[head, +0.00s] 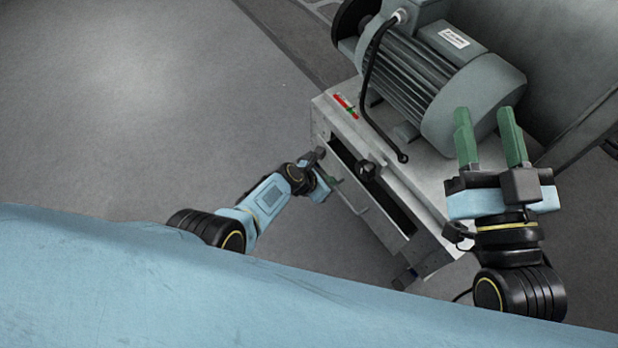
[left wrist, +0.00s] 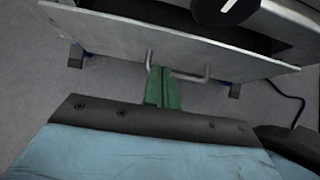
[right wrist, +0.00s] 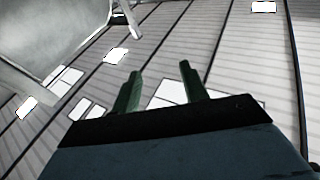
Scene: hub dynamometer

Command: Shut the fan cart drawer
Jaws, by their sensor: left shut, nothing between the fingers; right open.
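The fan cart (head: 425,180) is a light grey metal box. Its drawer (head: 376,218) stands partly open, with a dark gap (head: 400,212) between its front panel and the cart body. The drawer front (left wrist: 110,38) fills the upper left wrist view and carries a thin bar handle (left wrist: 192,77). My left gripper (head: 333,181) is shut and empty at the drawer front; in the left wrist view its green fingers (left wrist: 162,86) overlap the handle. I cannot tell whether they touch it. My right gripper (head: 486,122) is open and empty, raised at the cart's right side.
A large grey finned motor (head: 425,75) sits on the cart top, with a black cable (head: 372,85) running down to it. A black knob (head: 368,169) stands over the drawer gap. The floor (head: 130,110) at left is clear.

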